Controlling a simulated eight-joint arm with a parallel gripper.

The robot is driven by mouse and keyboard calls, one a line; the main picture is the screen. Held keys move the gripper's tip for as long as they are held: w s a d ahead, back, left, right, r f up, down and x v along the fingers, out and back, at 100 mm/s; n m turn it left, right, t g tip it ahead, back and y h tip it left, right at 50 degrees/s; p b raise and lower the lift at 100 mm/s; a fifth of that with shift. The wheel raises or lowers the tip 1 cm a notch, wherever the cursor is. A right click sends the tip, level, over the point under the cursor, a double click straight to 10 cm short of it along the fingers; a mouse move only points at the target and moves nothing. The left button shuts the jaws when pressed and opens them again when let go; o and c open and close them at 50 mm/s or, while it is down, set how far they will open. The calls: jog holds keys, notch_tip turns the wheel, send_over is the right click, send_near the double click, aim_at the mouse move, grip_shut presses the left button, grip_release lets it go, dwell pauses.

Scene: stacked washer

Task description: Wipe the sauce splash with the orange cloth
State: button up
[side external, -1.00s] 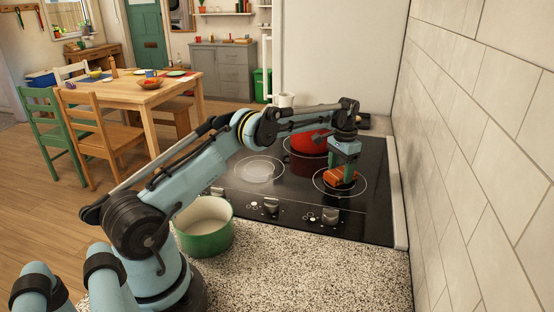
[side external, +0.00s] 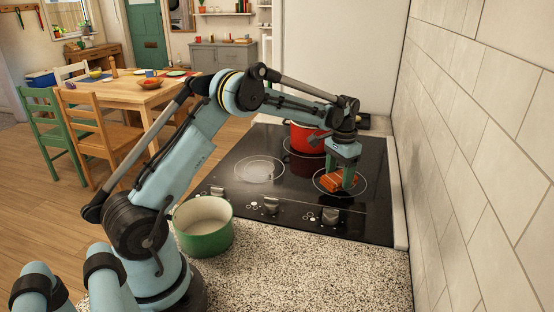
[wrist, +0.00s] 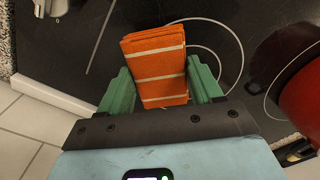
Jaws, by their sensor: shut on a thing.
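The orange cloth (side external: 333,183) is a folded pad with pale stripes, at the front right burner ring of the black cooktop (side external: 235,205). The cloth also shows in the wrist view (wrist: 155,60) between the green fingers. My gripper (side external: 342,178) points down and is shut on the cloth; its fingers (wrist: 162,85) are on both sides of it. The cloth is on or just above the glass; I cannot tell which. I cannot make out a sauce splash in either view; the cloth and gripper hide part of the cooktop.
A red pot (side external: 306,137) stands on the back burner, close behind my gripper; it shows at the right of the wrist view (wrist: 302,92). A green pot (side external: 204,228) stands on the speckled counter. Knobs (side external: 270,206) line the cooktop's front. A tiled wall (side external: 475,150) is at right.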

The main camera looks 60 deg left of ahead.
jog(key=shift+r, duration=2.75)
